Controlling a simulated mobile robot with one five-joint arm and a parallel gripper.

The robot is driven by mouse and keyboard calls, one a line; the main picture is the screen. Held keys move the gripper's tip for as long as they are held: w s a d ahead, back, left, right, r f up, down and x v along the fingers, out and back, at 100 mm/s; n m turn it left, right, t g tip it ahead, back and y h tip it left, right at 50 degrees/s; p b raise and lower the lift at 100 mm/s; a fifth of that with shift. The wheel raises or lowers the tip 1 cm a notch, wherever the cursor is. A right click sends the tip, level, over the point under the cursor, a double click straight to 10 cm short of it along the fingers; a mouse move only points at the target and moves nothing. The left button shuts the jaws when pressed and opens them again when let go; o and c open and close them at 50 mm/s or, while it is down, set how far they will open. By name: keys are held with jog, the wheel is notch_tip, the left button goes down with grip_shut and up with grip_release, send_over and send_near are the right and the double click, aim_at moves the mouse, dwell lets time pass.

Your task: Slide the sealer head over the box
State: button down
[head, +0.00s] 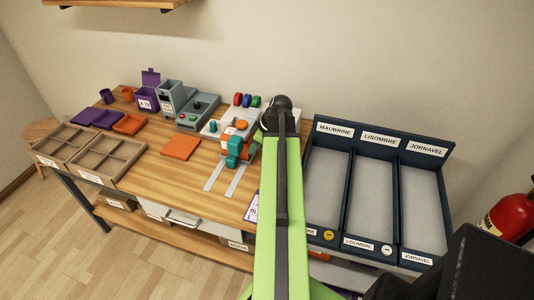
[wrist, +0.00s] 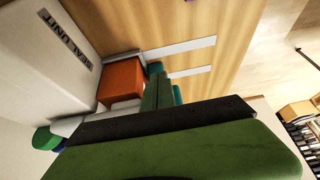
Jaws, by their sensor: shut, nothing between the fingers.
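The white sealing machine (head: 222,130) stands on the workbench, with an orange block and a teal upright handle (head: 233,150) at its front. In the wrist view its white housing (wrist: 55,45) reads "SEAL UNIT", and the orange block (wrist: 121,80) sits beside it. I cannot tell for sure which orange part is the sealer head and which the box. My gripper (wrist: 157,85) is shut and empty, its fingers close to the teal part (wrist: 178,94), which they partly cover. Contact cannot be told. In the head view my arm hides most of the gripper.
Two pale rails (head: 237,180) run along the bench from the machine towards its front edge. An orange mat (head: 180,147) lies to the left. Divided wooden trays (head: 107,160), a grey press (head: 198,112) and a purple box (head: 147,98) stand further left. Dark labelled bins (head: 327,190) stand right.

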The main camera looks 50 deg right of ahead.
notch_tip(320, 180, up, 9)
jog(key=p, duration=0.9)
jog(key=shift+s, duration=0.35)
